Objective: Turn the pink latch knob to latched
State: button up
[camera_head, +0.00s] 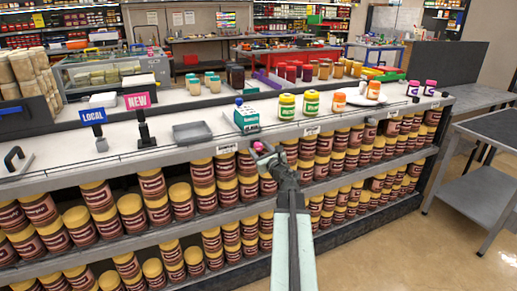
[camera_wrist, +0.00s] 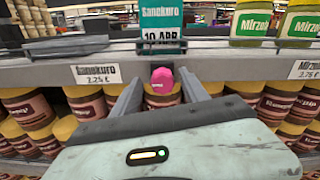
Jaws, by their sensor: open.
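The pink latch knob (camera_head: 257,146) is a small round knob at the front edge of the shelf top, below a teal-and-white box (camera_head: 247,119). In the wrist view the knob (camera_wrist: 162,80) shows between the two grey fingers, near their tips. My gripper (camera_wrist: 160,86) is open, with one finger on each side of the knob and a visible gap at each side. In the head view my gripper (camera_head: 265,158) reaches up to the shelf edge from below. What the knob is mounted on is mostly hidden, and its latch position cannot be told.
Price labels (camera_wrist: 95,74) line the shelf edge on both sides. Jars with yellow lids (camera_head: 287,106) stand on the top to the right, and a grey tray (camera_head: 192,132) lies to the left. Rows of brown jars (camera_head: 203,177) fill the shelves below, close under my gripper.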

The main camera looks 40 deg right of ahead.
jog(key=shift+a, duration=0.1)
jog(key=shift+s, duration=0.1)
grip_shut()
jog(key=shift+s+d, duration=0.1)
jog(key=shift+d, duration=0.15)
